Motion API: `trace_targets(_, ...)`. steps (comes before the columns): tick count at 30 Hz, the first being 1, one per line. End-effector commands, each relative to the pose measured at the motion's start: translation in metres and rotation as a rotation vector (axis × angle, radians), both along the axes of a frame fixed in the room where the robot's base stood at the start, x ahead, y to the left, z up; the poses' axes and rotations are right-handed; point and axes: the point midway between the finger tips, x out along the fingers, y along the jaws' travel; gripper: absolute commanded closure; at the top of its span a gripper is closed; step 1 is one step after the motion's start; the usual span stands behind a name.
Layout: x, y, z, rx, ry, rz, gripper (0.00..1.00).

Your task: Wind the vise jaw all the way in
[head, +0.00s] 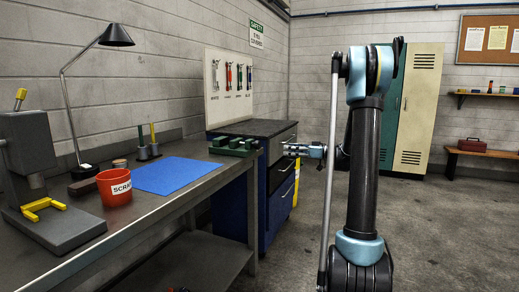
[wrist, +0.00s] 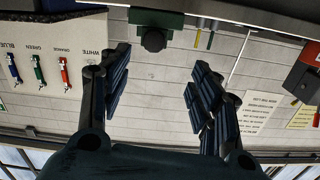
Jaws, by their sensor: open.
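The green vise (head: 233,146) sits at the far end of the grey workbench, by its right edge. In the wrist view its green body (wrist: 158,20) shows at the top, with a dark round screw end (wrist: 153,40) facing me. My gripper (head: 285,149) is to the right of the vise in the head view, pointing left at it. In the wrist view my gripper (wrist: 160,84) is open and empty, its two dark fingers spread wide. The screw end appears above the gap between them, apart from both. The jaw gap cannot be made out.
A blue mat (head: 173,175), a red cup (head: 114,187), a desk lamp (head: 116,36) and a grey press (head: 45,190) are on the workbench. A blue cabinet (head: 240,208) stands behind its far end. The floor at right is clear.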

Motion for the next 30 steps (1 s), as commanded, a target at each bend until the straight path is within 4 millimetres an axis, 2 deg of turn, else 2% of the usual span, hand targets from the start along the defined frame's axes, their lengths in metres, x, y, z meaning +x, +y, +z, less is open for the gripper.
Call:
trace_targets(5,0.011,-0.003,0.000,0.024,-0.040,-0.003,0.43)
trace_targets(10,0.016,0.010,0.000,0.026,-0.043,-0.001,0.43)
trace_targets(30,0.055,0.119,0.000,0.026,-0.041,0.000,0.43)
